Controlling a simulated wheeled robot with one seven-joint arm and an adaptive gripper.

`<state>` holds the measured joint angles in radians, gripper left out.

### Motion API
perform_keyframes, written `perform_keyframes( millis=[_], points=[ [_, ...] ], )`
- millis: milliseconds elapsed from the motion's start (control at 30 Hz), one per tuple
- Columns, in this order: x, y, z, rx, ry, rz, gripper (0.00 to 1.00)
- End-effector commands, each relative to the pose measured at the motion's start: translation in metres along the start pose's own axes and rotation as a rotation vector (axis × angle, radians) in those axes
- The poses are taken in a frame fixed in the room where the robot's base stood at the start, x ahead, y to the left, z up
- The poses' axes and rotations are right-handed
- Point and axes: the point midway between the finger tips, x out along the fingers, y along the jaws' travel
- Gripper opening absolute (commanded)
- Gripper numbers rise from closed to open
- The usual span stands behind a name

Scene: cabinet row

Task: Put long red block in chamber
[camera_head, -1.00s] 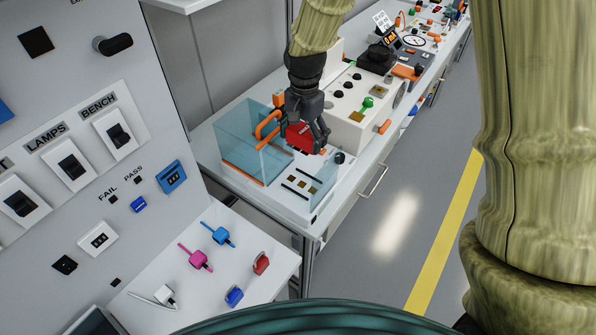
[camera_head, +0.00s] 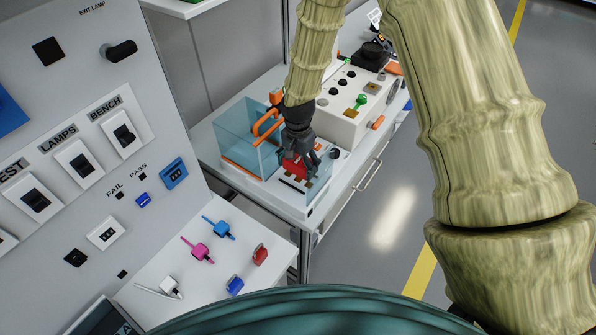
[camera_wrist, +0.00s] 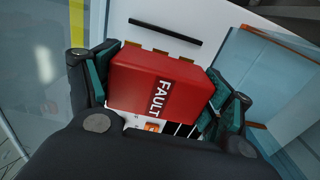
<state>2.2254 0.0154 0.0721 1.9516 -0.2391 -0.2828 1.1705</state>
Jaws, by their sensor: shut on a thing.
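A red block (camera_wrist: 160,84) marked FAULT is between the two fingers of my gripper (camera_wrist: 160,95) in the wrist view. In the head view my gripper (camera_head: 303,165) is shut on the red block (camera_head: 293,168), which is partly hidden by the fingers. It is over the white base plate (camera_head: 268,190) with dark slots, just right of the clear chamber (camera_head: 240,140). The chamber has bluish transparent walls and an orange handle (camera_head: 266,122). In the wrist view the chamber's clear wall (camera_wrist: 265,80) is to the right of the block. I cannot tell whether the block touches the plate.
A white control box (camera_head: 345,110) with knobs and a green part stands behind the gripper. The near shelf (camera_head: 215,260) holds blue and pink plugs and red and blue pieces. A switch panel (camera_head: 85,130) rises at left. The floor at right (camera_head: 380,220) is clear.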

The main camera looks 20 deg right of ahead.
Motion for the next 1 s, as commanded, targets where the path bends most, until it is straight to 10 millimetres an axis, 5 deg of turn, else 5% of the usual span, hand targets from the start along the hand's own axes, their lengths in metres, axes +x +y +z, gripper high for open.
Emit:
perform_keyframes(
  millis=[467, 900, 933, 1000],
  points=[
    [0.040, 0.001, 0.001, -0.002, -0.001, 0.001, 0.46],
    [0.045, 0.000, 0.000, -0.001, 0.000, 0.000, 0.46],
    [0.045, 0.000, 0.000, -0.001, 0.000, 0.000, 0.82],
    [0.045, 0.000, 0.000, -0.001, 0.000, 0.000, 0.89]
  ],
)
